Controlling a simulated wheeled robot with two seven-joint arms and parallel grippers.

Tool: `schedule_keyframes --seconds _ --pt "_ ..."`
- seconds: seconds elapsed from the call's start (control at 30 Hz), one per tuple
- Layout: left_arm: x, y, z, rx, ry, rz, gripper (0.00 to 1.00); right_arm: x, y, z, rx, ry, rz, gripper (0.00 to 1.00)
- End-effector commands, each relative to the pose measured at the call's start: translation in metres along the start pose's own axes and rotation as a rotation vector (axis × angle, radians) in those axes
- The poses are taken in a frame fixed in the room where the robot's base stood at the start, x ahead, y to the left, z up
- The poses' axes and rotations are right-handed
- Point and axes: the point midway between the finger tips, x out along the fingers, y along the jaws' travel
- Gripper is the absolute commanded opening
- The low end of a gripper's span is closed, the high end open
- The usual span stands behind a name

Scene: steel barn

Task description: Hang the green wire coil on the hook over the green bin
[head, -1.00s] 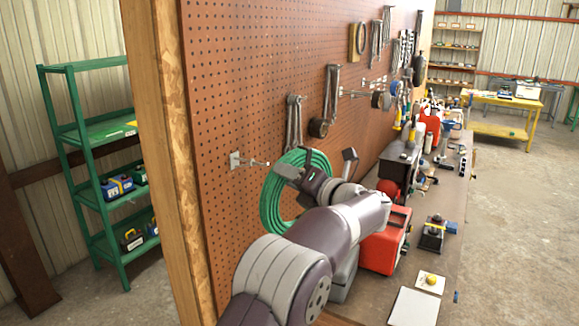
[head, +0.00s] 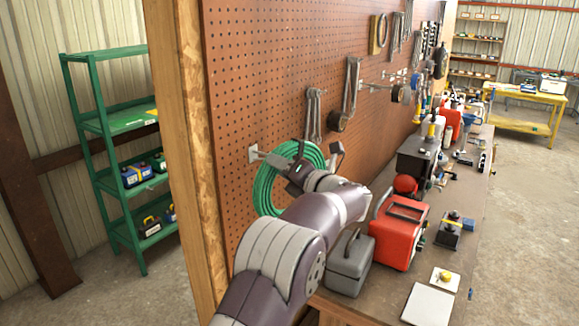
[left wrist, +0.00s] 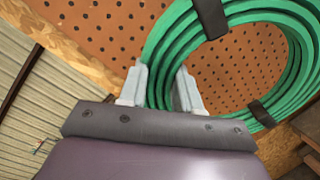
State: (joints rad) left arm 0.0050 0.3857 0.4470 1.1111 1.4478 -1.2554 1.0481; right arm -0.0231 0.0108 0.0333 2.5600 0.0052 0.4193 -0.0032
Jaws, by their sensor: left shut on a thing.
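The green wire coil (head: 263,192) is up against the pegboard in the head view, with dark bands around it. It also fills the top right of the left wrist view (left wrist: 158,50). My left gripper (left wrist: 160,88) is shut on the coil, its pale fingers on either side of the strands. The gripper also shows in the head view (head: 298,172), at the coil's right side. A metal hook on a pale plate (head: 253,153) is at the coil's upper left. The coil overlaps the hook's tip; I cannot tell whether it is on it. No green bin shows. My right gripper is not in view.
A grey toolbox (head: 348,265) and red case (head: 400,235) stand on the workbench (head: 385,302) below. A green shelf (head: 110,120) stands left of the wooden board edge (head: 190,150).

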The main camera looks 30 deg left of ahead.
Motion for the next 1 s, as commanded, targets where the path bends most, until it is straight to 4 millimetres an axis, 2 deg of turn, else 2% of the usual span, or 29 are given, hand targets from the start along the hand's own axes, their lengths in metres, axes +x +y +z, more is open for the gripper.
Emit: schedule_keyframes --seconds 0.47,0.63,1.0 --pt "0.036 0.005 -0.009 -0.001 0.001 0.001 0.0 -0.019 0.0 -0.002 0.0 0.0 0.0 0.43" --pt "0.042 -0.002 -0.015 -0.003 -0.001 0.001 0.0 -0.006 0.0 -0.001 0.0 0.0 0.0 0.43" --pt "0.046 -0.003 -0.018 0.001 0.001 0.0 0.0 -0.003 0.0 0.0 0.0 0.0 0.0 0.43"
